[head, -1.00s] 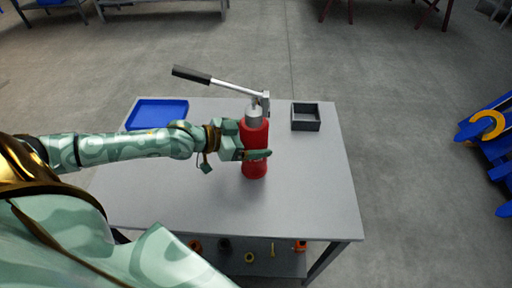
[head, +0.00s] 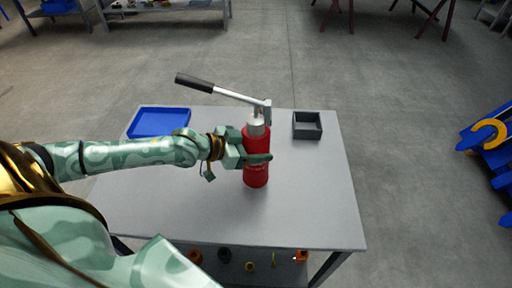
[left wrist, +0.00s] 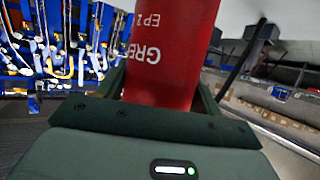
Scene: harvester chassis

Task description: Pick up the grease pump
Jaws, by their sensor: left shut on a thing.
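The grease pump has a red cylinder (head: 257,172), a silver head and a long lever with a dark grip pointing up and left. It is upright over the grey table (head: 310,205); I cannot tell whether its base touches the top. My left gripper (head: 254,158) comes in from the left and is shut around the middle of the cylinder, one green finger showing across its front. In the left wrist view the red cylinder (left wrist: 172,55), with white lettering, sits between the fingers (left wrist: 208,100). My right gripper is not in view.
A blue tray (head: 160,122) lies at the table's back left, and a grey open box (head: 307,126) stands at the back right. Several small items are on the lower shelf. The table's front and right are clear. A blue rack (head: 495,150) stands far right.

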